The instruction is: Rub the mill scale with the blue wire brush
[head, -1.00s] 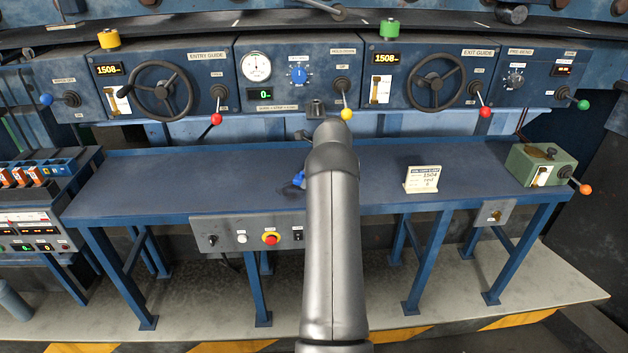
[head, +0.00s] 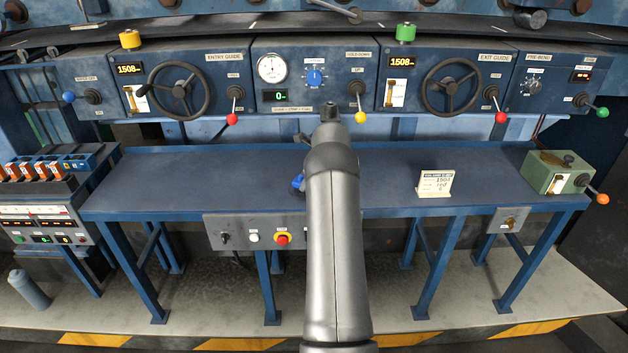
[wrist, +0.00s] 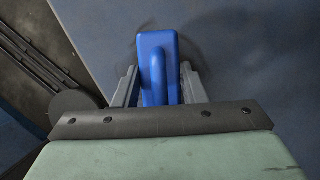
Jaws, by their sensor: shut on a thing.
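The blue wire brush (wrist: 157,68) is between the two grey fingers of my gripper (wrist: 158,88) in the wrist view. My gripper is shut on its blue handle. In the head view only a small part of the blue brush (head: 298,182) shows, at the left edge of my arm, over the blue bench. My arm hides the gripper there. The brush's bristles are hidden from both views. Dark smudges (wrist: 206,62) lie on the blue surface beside the brush; I cannot tell whether they are mill scale or shadow.
The blue bench top (head: 180,185) is mostly clear. A white card (head: 435,183) stands right of my arm, and a green box (head: 555,172) with an orange-knobbed lever sits at the right end. Control panels with handwheels (head: 178,90) and levers stand behind.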

